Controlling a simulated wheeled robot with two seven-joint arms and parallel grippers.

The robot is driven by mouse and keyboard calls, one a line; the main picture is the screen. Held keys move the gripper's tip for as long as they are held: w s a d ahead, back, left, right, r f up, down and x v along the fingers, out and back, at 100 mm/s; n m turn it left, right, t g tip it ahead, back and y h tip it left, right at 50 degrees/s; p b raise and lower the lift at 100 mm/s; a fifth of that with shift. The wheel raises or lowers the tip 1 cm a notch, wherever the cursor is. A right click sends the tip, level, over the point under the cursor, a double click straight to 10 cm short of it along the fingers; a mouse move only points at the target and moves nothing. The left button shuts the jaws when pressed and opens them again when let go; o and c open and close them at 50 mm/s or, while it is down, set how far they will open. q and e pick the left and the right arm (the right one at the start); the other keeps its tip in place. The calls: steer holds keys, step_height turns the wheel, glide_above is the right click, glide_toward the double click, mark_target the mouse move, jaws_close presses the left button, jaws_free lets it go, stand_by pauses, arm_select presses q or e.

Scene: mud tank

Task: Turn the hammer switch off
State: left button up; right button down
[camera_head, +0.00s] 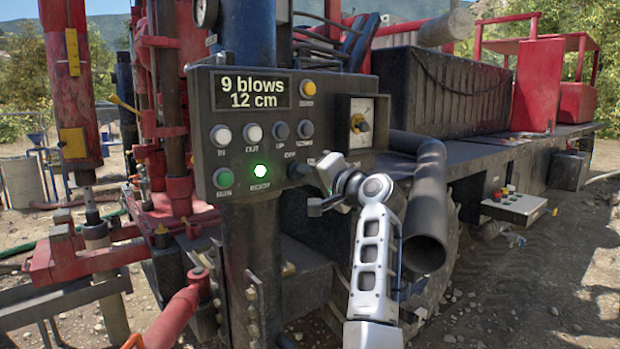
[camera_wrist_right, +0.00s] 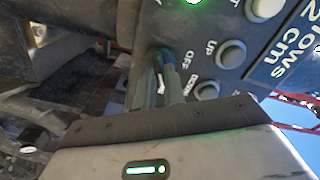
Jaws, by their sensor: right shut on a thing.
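The control panel (camera_head: 222,126) faces me in the head view, with a display reading "9 blows 12 cm". The hammer switch (camera_head: 295,171) is a small dark knob at its lower right, by an OFF label. My right gripper (camera_head: 310,173) reaches it from the right. In the right wrist view the two fingers (camera_wrist_right: 168,86) are shut on the switch (camera_wrist_right: 161,57), beside the OFF label. The fingers hide part of the knob, and I cannot tell its exact setting. My left gripper is not in view.
A green light (camera_head: 260,172) glows left of the switch. A thick dark pipe (camera_head: 428,205) hangs right of my forearm. Red rig parts (camera_head: 75,90) fill the left.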

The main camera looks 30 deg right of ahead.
steer(key=n, duration=1.5)
steer(key=shift+a+r+n, duration=0.1)
steer(key=shift+a+n, duration=0.05)
steer(key=shift+n, duration=0.55)
steer(key=c, duration=1.5)
jaws_free()
